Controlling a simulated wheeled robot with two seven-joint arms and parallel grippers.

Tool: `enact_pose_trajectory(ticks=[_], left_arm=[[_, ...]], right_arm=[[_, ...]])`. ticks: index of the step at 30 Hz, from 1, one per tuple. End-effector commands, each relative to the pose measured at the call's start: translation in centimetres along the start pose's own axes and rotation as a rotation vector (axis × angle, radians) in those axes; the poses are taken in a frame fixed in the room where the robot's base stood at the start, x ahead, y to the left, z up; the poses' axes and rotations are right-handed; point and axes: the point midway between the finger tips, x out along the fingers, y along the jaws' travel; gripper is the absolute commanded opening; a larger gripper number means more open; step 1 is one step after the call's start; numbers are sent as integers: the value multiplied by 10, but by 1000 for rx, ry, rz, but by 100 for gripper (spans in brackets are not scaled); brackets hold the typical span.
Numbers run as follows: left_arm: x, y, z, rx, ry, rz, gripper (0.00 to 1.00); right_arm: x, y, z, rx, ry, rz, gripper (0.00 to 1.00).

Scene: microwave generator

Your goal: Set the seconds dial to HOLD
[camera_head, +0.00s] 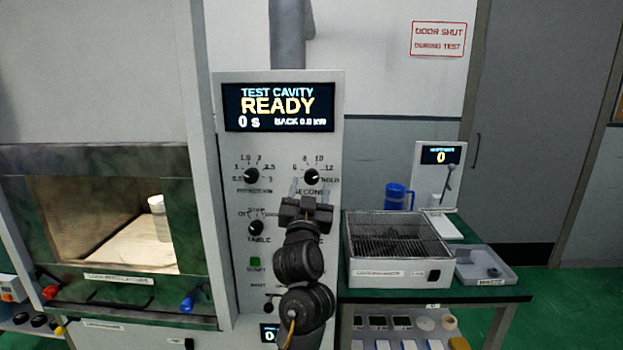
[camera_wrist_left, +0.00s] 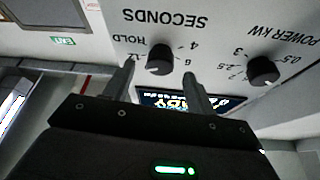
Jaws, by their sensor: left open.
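The seconds dial (camera_head: 312,176) is a black round knob on the white control panel, with numbers around it and HOLD at its lower right. It also shows upside down in the left wrist view (camera_wrist_left: 159,58), with HOLD to its left. I cannot tell for sure which mark its pointer meets. My left gripper (camera_head: 311,190) is open at the dial, its fingers pointing at the panel. In the left wrist view the fingertips (camera_wrist_left: 160,76) are spread to either side of the dial, with no clear contact. My right gripper is not in view.
The power dial (camera_head: 251,175) is left of the seconds dial, the table dial (camera_head: 256,227) below it. The display (camera_head: 279,107) above reads READY, 0 s. A lit cavity with a white cup (camera_head: 159,218) is at left. A wire-topped box (camera_head: 400,264) stands right of my arm.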

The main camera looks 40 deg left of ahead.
Motion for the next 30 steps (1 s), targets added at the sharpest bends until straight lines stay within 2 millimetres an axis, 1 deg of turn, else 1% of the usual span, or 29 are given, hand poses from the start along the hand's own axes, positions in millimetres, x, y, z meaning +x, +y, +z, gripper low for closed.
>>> enact_pose_trajectory(ticks=[1,6,10,17,18,28,30], left_arm=[[9,-1,-2,3,0,-1,56],[27,0,-1,1,-1,0,56],[32,0,0,1,0,0,56],[32,0,0,0,0,0,56],[32,0,0,0,0,0,55],[32,0,0,0,0,1,12],[32,0,0,1,0,1,11]], right_arm=[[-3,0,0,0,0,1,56],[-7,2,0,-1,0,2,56],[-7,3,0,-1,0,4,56],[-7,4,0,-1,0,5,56],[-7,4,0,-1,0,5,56],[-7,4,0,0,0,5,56],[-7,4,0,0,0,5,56]])
